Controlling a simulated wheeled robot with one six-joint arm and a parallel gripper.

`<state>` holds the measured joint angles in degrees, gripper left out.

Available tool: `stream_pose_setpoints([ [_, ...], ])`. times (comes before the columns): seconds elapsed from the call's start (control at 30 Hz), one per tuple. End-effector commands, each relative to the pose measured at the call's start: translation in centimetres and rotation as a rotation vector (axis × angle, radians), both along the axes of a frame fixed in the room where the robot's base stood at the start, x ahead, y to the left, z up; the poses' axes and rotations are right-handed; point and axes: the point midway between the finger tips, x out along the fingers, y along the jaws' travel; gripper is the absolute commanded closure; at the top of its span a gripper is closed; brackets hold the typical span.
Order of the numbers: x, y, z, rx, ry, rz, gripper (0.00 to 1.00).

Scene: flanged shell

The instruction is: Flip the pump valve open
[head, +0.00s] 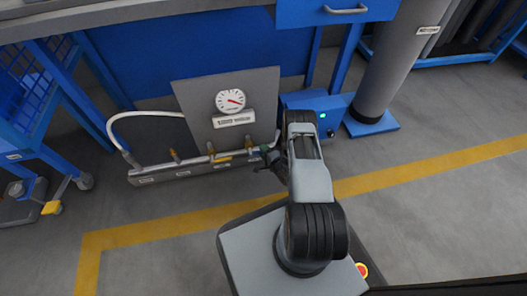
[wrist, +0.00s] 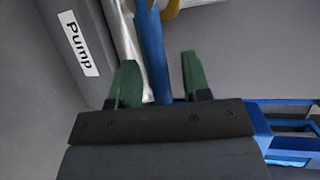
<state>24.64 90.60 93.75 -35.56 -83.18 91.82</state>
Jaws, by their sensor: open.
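A blue bar (wrist: 152,50), which looks like the handle of the pump valve, runs down the wrist view beside a pale pipe. A white label reading "Pump" (wrist: 77,43) is on the grey surface to its left. My gripper (wrist: 160,80) is open, with the blue bar between its two green fingers, nearer the left one. I cannot tell if a finger touches it. In the head view my gripper (head: 267,154) is at the right end of the pipe manifold (head: 190,162); my arm hides part of that area.
A grey panel (head: 190,95) with a round gauge (head: 230,101) stands behind the manifold. A blue box (head: 330,103) and a grey column (head: 390,65) stand to the right. The floor in front is clear.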

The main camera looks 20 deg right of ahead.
Motion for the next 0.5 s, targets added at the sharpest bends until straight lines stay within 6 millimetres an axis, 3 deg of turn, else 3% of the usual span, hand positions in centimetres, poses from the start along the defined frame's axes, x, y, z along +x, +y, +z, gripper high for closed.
stream_pose_setpoints([
  [0.17,0.07,0.34,0.01,0.000,0.001,0.006,0.56],
  [0.5,0.03,0.26,0.00,0.000,0.001,0.005,0.88],
])
